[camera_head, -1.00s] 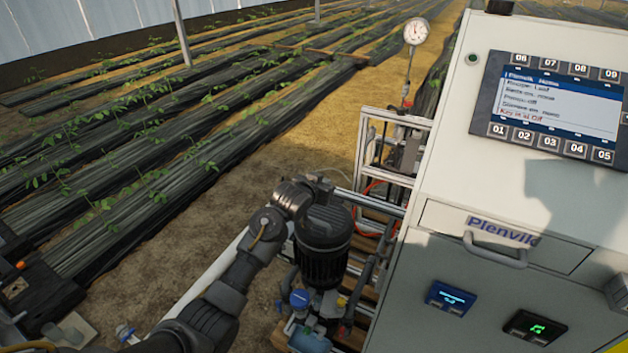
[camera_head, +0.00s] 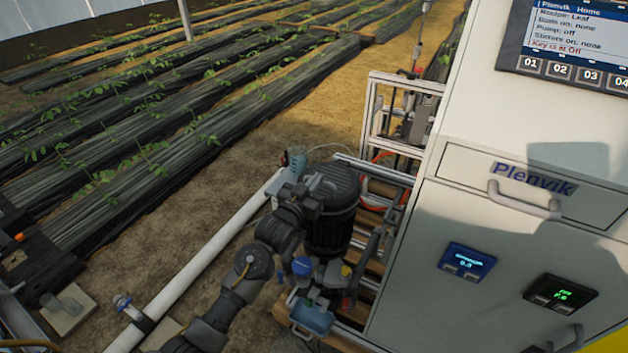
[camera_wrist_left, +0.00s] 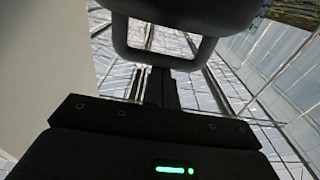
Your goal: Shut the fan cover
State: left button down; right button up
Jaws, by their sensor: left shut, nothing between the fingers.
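A dark pump motor (camera_head: 330,222) stands upright beside the cabinet in the head view. Its rounded top (camera_head: 335,182) is probably the fan cover; I cannot tell how far open it is. My left gripper (camera_head: 312,188) is at the left of this top, close to it. Whether they touch is unclear. Its fingers are shut and empty. The left wrist view shows the fingers (camera_wrist_left: 160,88) against the greenhouse roof. A dark rounded shape with an opening (camera_wrist_left: 165,58) is just beyond them; I cannot tell what part it is. My right gripper is not in view.
A white cabinet (camera_head: 500,235) with a drawer handle (camera_head: 525,205) stands close on the right. An aluminium frame (camera_head: 400,90) is behind the motor. A white pipe (camera_head: 195,270) runs along the ground at left. Bare soil lies between pipe and crop rows.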

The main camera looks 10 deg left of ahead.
pick_arm(q)
jog(key=shift+s+f, duration=0.1)
jog(key=shift+f, duration=0.15)
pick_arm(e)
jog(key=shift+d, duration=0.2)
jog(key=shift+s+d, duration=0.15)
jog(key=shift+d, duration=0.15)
